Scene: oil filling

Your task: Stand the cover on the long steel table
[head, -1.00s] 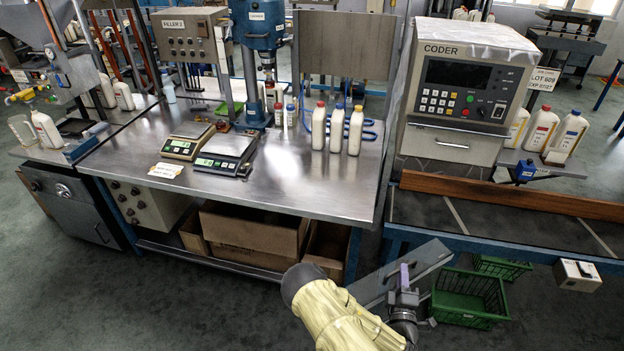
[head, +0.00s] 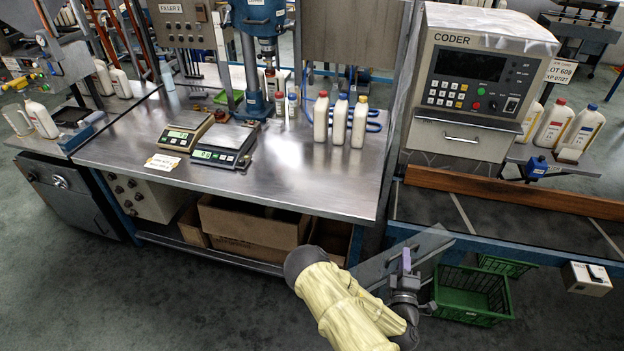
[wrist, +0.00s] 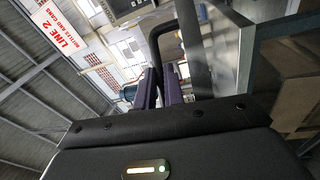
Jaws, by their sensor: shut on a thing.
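The cover (head: 432,243) is a flat grey panel, tilted and held in the air at lower right, between the steel table and the green crate. My gripper (head: 406,262) is shut on it at the panel's near side. In the wrist view, the cover (wrist: 208,50) stands just beyond my purple fingers (wrist: 158,90), with a black bent handle between them. The fingers hide part of that handle. The long steel table (head: 290,185) is ahead and left of my gripper, with its front right corner closest.
Three white bottles (head: 339,120) stand near the table's right end. Two scales (head: 224,145) and a label card (head: 162,163) are left of them. The front middle of the table is clear. The coder (head: 470,85) and a blue-framed conveyor stand right. Green crates (head: 470,290) lie on the floor.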

